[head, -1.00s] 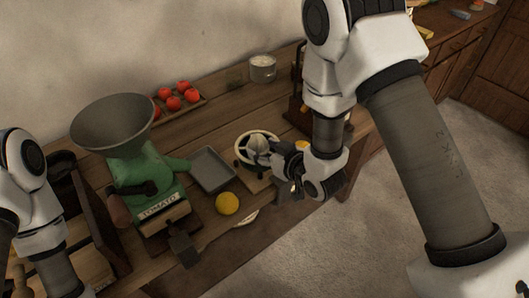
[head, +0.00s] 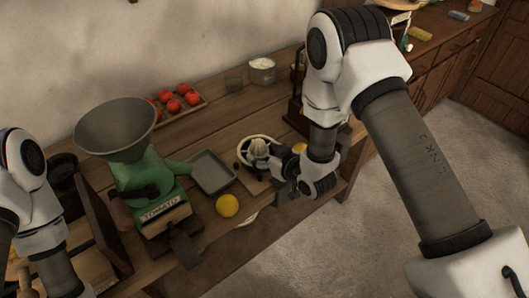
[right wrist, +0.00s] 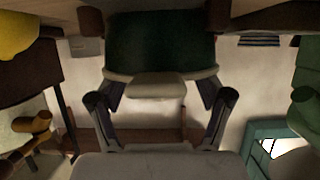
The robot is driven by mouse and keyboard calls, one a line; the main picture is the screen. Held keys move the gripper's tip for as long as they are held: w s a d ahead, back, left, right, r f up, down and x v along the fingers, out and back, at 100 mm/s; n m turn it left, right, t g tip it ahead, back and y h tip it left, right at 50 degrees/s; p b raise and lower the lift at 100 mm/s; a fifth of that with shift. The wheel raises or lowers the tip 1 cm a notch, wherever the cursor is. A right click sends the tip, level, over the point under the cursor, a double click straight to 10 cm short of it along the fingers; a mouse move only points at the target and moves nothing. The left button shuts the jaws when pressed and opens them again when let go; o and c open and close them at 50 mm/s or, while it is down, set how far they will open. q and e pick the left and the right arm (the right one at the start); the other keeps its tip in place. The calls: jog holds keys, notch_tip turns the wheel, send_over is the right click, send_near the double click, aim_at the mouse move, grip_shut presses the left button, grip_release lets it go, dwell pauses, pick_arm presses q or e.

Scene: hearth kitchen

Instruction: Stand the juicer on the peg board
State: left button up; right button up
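The juicer (head: 258,147), a pale round dish with a grey ribbed cone, stands upright on the workbench. The wooden peg board (head: 258,186) with small dark pegs lies beneath or against it; their exact contact is hidden. My right gripper (head: 284,180) is at the juicer's front right side, partly covered by its own wrist. In the right wrist view its fingers (right wrist: 160,96) are spread, with a pale-rimmed, dark-green form and a pale tab (right wrist: 155,86), probably the juicer, beyond and between them. No firm grip shows. Only my left arm shows at the left edge; its gripper is out of view.
A green tomato mill (head: 140,180) with a wide hopper stands left. A grey tray (head: 212,172) and a lemon (head: 228,205) lie between it and the juicer. Tomatoes on a tray (head: 204,101) and a white pot (head: 262,70) are behind. The bench's front edge is near.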

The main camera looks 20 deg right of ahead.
jog(key=shift+s, duration=0.1)
jog(key=shift+s+r, duration=0.1)
jog(key=shift+r, duration=0.05)
jog(key=b+v, duration=0.1)
jog(key=v, duration=0.7)
jog(key=s+d+f+m+g+h, duration=0.2)
jog(key=s+f+g, duration=0.4)
jog(key=s+f, duration=0.4)
jog(key=s+d+f+m+g+h, duration=0.2)
jog(key=s+f+g, duration=0.4)
jog(key=s+f, duration=0.5)
jog(key=s, duration=0.5)
jog(key=shift+s+d+g+p, duration=0.2)
jog(key=shift+d+g+p, duration=0.1)
jog(key=shift+d+p, duration=0.1)
